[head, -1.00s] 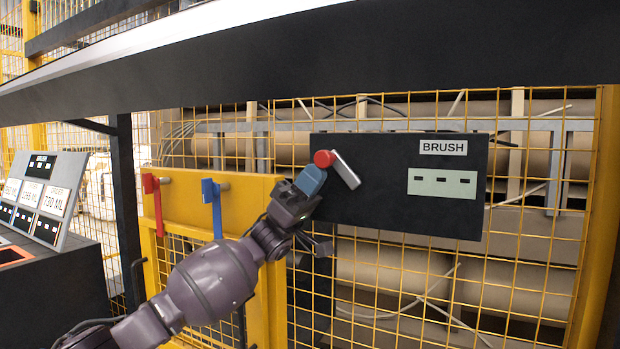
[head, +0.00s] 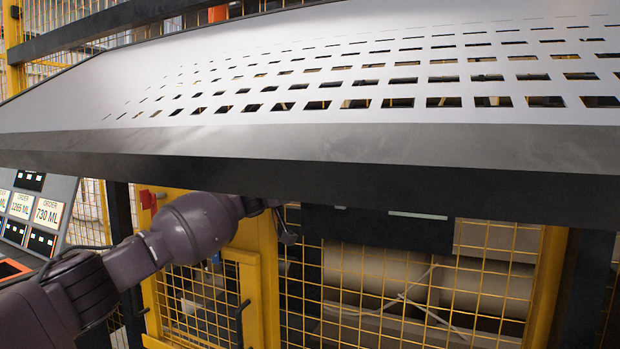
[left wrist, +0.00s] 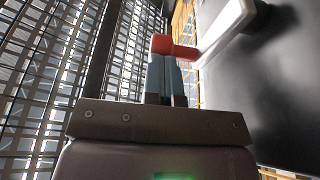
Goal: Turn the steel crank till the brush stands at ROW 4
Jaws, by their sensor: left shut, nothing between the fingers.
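In the left wrist view the crank has a red knob (left wrist: 172,46) and a pale steel arm (left wrist: 226,30) in front of the dark panel. My left gripper (left wrist: 166,66) is shut, with its blue-grey fingers at the red knob and nothing between them. The fingertips are close against the knob; whether they touch it I cannot tell. In the head view the perforated sheet's front beam hides the crank, the gripper fingers, the BRUSH label and most of the brush panel (head: 385,231). Its row reading cannot be read. My right gripper is not in view.
A perforated grey sheet (head: 330,128) with a thick front beam (head: 330,172) spans the view above my left arm. Behind are yellow mesh fencing and pale rolls (head: 370,270). Order displays (head: 30,208) stand at the left, with a red lever (head: 148,198) nearby.

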